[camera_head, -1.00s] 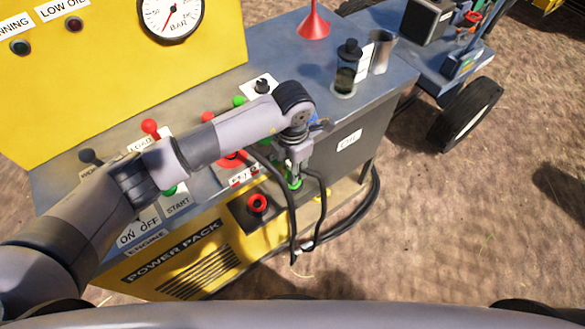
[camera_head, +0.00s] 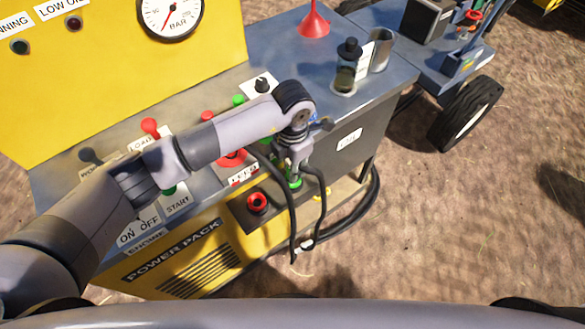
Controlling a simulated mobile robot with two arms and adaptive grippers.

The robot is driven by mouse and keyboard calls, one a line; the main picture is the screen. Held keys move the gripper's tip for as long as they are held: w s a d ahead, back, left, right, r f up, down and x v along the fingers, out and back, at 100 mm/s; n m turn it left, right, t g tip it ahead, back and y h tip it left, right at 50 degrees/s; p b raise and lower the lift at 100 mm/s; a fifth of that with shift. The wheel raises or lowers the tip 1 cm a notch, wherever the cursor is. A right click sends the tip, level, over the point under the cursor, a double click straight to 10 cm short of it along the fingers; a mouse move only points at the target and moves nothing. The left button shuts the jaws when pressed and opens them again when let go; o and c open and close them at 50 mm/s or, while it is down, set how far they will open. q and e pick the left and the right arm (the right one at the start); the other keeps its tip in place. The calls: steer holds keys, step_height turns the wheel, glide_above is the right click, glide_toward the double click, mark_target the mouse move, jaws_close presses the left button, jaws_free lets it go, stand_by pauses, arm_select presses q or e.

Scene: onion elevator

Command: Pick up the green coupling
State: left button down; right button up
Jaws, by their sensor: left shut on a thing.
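The green coupling (camera_head: 295,184) shows as a small green ring at the front of the power pack, right of a red port. My left gripper (camera_head: 294,172) points down at it from above and is shut on it. The fingers and the arm's wrist hide most of the coupling. A black hose runs down beside it on each side. I cannot tell whether the coupling is seated or lifted free. My right gripper is not in view.
The red port (camera_head: 257,202) sits left of the coupling. The yellow power pack (camera_head: 180,262) has levers and buttons on top. A dark bottle (camera_head: 347,66), a metal cup (camera_head: 381,52) and a red funnel (camera_head: 314,22) stand on the blue top. A wheeled cart (camera_head: 440,65) is at the right.

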arm_select(q)
steer(key=shift+r, duration=0.15)
steer(key=shift+r, duration=0.3)
step_height(320, 180, up, 19)
steer(key=b, duration=0.3)
stand_by(0.4)
steer(key=shift+r, duration=0.1)
